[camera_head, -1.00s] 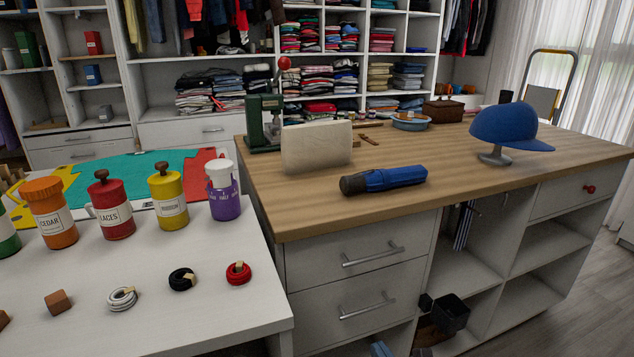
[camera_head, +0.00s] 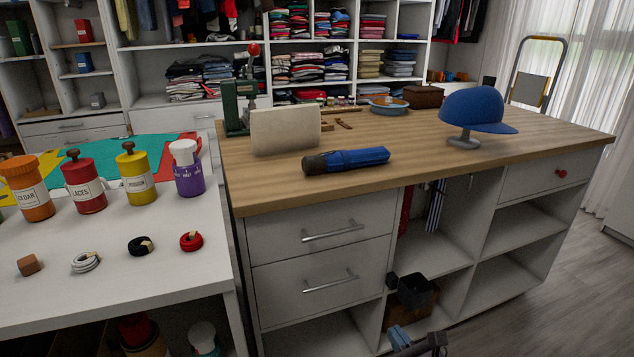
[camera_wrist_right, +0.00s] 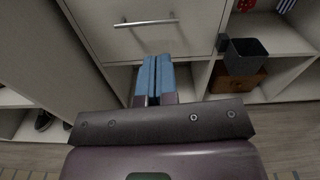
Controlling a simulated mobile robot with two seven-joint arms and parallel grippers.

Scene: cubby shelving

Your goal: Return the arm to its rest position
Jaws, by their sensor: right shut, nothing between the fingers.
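My right gripper (camera_head: 399,336) shows at the bottom of the head view, low in front of the wooden-topped counter (camera_head: 240,190). Its blue fingers are together and hold nothing. In the right wrist view the gripper (camera_wrist_right: 153,66) points at the counter's lower front, below a drawer handle (camera_wrist_right: 146,22). The fingers show side by side with no object between them. Most of the right arm is out of the head view. My left gripper is not in any view.
A dark open box (camera_head: 415,294) sits in a low cubby beside the right gripper. A white table (camera_head: 140,262) with jars and small coils stands at left. A blue umbrella (camera_head: 346,160) and a blue cap (camera_head: 474,108) are on the counter. Floor (camera_head: 560,300) at right is clear.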

